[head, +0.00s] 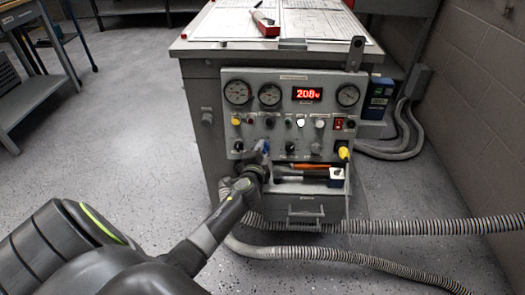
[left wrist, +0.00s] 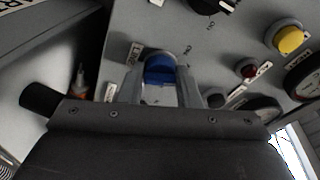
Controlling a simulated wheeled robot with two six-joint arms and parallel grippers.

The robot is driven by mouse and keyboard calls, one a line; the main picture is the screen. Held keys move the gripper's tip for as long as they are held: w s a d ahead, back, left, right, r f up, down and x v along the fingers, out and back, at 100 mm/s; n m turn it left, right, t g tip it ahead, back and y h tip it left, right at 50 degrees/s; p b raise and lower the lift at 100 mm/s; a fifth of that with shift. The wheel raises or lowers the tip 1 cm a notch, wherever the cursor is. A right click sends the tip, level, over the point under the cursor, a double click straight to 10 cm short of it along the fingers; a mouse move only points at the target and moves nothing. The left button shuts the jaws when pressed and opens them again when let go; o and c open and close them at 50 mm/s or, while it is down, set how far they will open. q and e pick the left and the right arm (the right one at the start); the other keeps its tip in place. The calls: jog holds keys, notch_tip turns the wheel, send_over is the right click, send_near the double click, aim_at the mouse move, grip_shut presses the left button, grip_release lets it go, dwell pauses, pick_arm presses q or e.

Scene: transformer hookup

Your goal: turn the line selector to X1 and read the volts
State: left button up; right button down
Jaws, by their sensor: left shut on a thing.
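A blue selector knob (left wrist: 160,69) sits on the grey panel face, with small numbers around it and a label beside it that I cannot read surely. My left gripper (left wrist: 161,84) has a finger on each side of the knob and is shut on it. In the head view, my left gripper (head: 263,158) reaches the lower left of the panel (head: 280,78) and mostly hides the blue knob (head: 262,146). The red digital display (head: 307,93) on the panel reads 208 V. My right gripper is not in view.
Round gauges (head: 270,95) flank the display. Other knobs and a yellow button (left wrist: 291,39) sit near the gripper. A yellow plug (head: 343,152) is at the panel's lower right.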

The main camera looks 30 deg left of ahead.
pick_arm(q)
jog(key=shift+f, duration=0.1)
jog(key=o, duration=1)
jog(key=shift+s, duration=0.1)
jog(key=p+v, duration=0.1)
jog(key=v, duration=1.6)
jog(key=shift+s+d+p, duration=0.1)
jog(key=shift+s+p, duration=0.05)
jog(key=shift+p, duration=0.25)
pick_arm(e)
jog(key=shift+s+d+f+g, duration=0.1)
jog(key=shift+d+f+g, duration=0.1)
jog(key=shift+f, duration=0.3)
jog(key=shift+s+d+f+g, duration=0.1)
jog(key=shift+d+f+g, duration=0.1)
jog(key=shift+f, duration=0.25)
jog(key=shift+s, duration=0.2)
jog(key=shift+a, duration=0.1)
